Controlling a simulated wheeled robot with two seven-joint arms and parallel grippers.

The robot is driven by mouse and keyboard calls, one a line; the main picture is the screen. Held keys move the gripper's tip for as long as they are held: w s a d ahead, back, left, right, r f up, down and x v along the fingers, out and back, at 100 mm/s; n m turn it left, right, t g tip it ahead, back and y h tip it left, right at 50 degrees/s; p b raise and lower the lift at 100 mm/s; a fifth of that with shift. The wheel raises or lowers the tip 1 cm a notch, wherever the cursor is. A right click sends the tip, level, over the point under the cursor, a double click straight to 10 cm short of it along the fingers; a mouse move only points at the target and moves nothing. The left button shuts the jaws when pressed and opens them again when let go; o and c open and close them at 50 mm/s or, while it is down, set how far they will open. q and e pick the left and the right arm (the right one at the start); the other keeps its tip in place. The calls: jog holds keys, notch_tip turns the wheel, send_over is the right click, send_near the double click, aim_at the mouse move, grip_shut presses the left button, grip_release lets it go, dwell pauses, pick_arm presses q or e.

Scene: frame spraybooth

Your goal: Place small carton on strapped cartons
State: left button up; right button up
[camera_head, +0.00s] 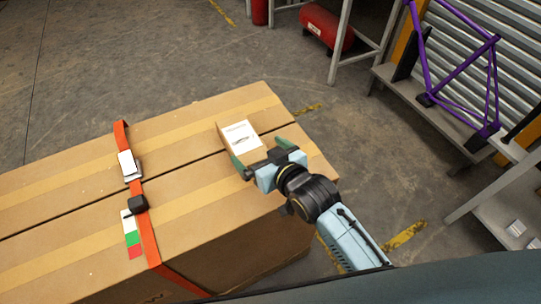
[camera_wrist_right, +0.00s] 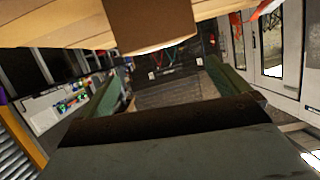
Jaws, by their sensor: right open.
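The small carton (camera_head: 238,137), brown with a white label on top, sits on the strapped cartons (camera_head: 190,190) near their far right end. The strapped cartons are long, brown and side by side, with an orange strap across them. My right gripper (camera_head: 258,152) is open at the near right side of the small carton, its green fingers apart and close to the carton's near end. In the right wrist view, the small carton (camera_wrist_right: 150,22) shows at the top, beyond the open fingers; nothing is clamped between them. My left gripper is not in view.
The orange strap (camera_head: 148,238) with its buckle crosses the cartons to the left. A purple bike frame (camera_head: 462,65) stands on a grey bench at the right. A red tank (camera_head: 326,25) lies at the back. The concrete floor around the cartons is mostly clear.

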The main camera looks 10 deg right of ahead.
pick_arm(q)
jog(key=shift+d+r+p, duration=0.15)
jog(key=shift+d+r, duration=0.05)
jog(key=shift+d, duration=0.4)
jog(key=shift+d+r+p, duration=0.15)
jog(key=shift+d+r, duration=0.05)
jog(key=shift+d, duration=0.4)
pick_arm(e)
jog(key=v, duration=0.4)
jog(key=shift+s+d+r, duration=0.1)
jog(key=shift+s+d, duration=0.05)
jog(key=shift+s, duration=0.2)
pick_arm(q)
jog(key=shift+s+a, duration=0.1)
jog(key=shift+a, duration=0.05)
